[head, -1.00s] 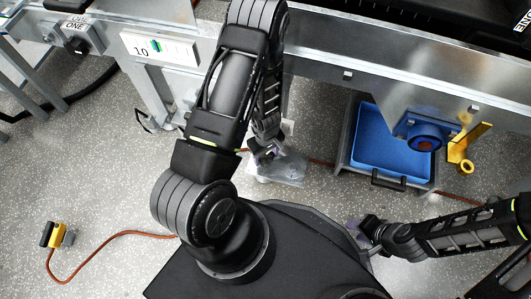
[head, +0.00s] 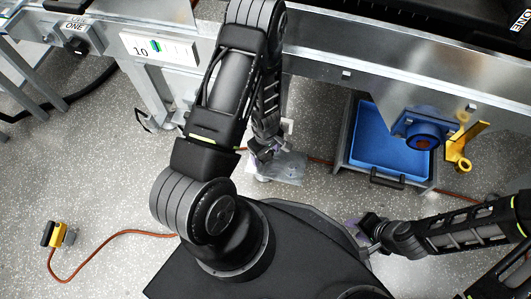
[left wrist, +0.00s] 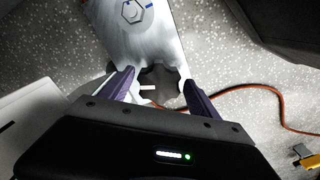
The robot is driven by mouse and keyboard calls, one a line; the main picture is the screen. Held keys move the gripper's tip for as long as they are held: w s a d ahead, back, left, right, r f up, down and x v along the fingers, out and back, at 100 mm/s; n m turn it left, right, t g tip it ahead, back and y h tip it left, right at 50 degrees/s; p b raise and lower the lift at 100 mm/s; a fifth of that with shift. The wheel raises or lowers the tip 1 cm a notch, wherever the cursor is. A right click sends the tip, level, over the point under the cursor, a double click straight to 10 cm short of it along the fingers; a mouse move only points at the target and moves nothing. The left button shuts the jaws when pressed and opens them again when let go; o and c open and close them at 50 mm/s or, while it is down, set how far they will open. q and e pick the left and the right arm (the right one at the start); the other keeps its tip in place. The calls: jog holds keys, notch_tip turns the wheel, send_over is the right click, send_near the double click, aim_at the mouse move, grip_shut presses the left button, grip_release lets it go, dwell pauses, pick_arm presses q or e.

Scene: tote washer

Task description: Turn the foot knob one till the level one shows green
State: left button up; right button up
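The foot knob one (left wrist: 160,82) is a dark lobed knob with a white mark, in the left wrist view. My left gripper (left wrist: 158,78) has a purple finger on either side of it, seemingly touching its rim. In the head view my left gripper (head: 263,150) is low by the pale foot plate (head: 287,168), and my arm hides part of that area. A white panel marked 10 (head: 160,48), apparently the level one, is on the frame and shows a small green patch with a dark edge. My right gripper (head: 366,228) is away from the knob; its fingers are unclear.
A blue tote (head: 375,150) sits in a grey drawer under the frame, beside a blue flange and a yellow lever (head: 466,145). A box labelled ONE (head: 75,40) is at upper left. An orange cable (head: 110,238) runs across the floor to a yellow device (head: 52,234).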

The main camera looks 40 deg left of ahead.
aim_at(266, 155)
pick_arm(q)
jog(key=shift+o, duration=0.6)
notch_tip(266, 155, up, 7)
jog(key=p, duration=0.3)
jog(key=shift+f+p, duration=0.1)
jog(key=shift+p, duration=0.25)
jog(key=shift+r, duration=0.5)
